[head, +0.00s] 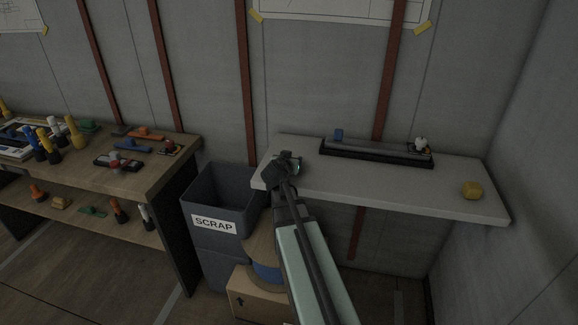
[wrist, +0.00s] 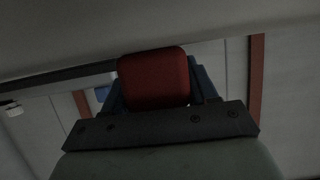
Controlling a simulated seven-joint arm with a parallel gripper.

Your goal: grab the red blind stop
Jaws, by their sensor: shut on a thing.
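The red blind stop (wrist: 155,80) fills the middle of the wrist view, a rounded red block between the fingers. My gripper (wrist: 160,92) is shut on it; blue finger parts show at both sides of the block. In the head view my gripper (head: 284,160) is over the left end of the pale shelf (head: 400,187). The red stop cannot be made out there, as my own wrist and arm cover that spot. I cannot tell from these views whether the stop touches the shelf.
On the shelf a long dark tray (head: 350,156) holds a rail, with a blue block (head: 338,134) and a white piece (head: 421,144) at it. A grey scrap bin (head: 219,200) and a wooden workbench (head: 150,174) stand left.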

